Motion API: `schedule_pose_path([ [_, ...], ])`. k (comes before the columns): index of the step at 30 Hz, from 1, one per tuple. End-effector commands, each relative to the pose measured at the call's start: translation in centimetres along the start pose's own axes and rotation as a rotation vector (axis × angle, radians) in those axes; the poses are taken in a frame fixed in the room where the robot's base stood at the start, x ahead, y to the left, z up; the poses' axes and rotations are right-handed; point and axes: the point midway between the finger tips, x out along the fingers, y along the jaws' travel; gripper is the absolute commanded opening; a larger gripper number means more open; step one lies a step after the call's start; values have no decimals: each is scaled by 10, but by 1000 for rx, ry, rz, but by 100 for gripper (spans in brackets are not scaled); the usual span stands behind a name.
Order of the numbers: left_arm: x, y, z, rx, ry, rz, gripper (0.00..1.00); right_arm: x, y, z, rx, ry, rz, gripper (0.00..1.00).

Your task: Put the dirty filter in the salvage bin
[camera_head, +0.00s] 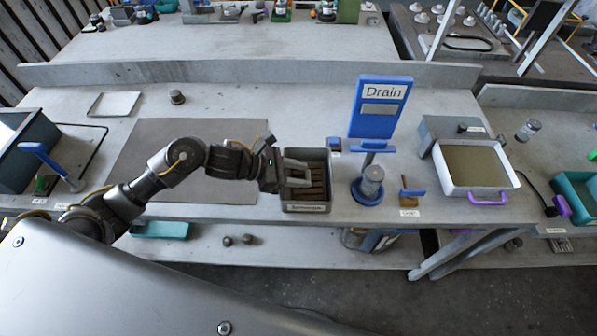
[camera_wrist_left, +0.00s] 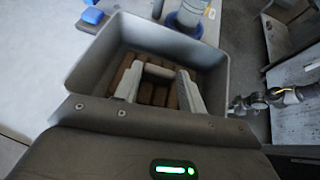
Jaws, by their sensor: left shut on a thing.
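My left gripper (camera_head: 302,174) reaches into an open grey box (camera_head: 306,208) on the front of the bench. Brown slatted pieces, likely the dirty filter (camera_wrist_left: 155,93), lie inside the box below the fingers; they also show in the head view (camera_head: 314,190). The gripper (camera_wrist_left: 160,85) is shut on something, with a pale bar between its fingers. I take this to be part of the filter, but the contact is unclear. The right gripper (camera_wrist_left: 238,104) is small in the wrist view, apart from the box. I cannot tell which container is the salvage bin.
A blue Drain sign (camera_head: 380,105) and a metal cylinder in a blue ring (camera_head: 370,186) stand right of the box. Further right is a white tray with a purple handle (camera_head: 475,190). A dark bin (camera_head: 20,150) stands far left, a teal bin (camera_head: 575,195) far right.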

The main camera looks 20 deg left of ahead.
Motion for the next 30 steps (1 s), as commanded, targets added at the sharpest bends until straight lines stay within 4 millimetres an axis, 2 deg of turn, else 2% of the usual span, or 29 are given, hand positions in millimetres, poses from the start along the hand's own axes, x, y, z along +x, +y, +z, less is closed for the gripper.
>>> schedule_pose_path([
  [1, 0, 0, 0, 0, 1, 0, 42, 0, 0, 0, 0, 0, 0, 36],
  [6, 0, 0, 0, 0, 1, 0, 62, 0, 0, 0, 0, 0, 0, 36],
  [17, -6, 1, -1, 1, 1, 1, 62, 3, 0, 0, 0, 0, 0, 36],
  [20, -19, 1, -3, 3, 2, 2, 62, 8, 0, 0, 0, 0, 0, 36],
  [30, -89, 0, -4, 3, 4, 1, 62, 29, 0, 2, 0, 1, 0, 36],
])
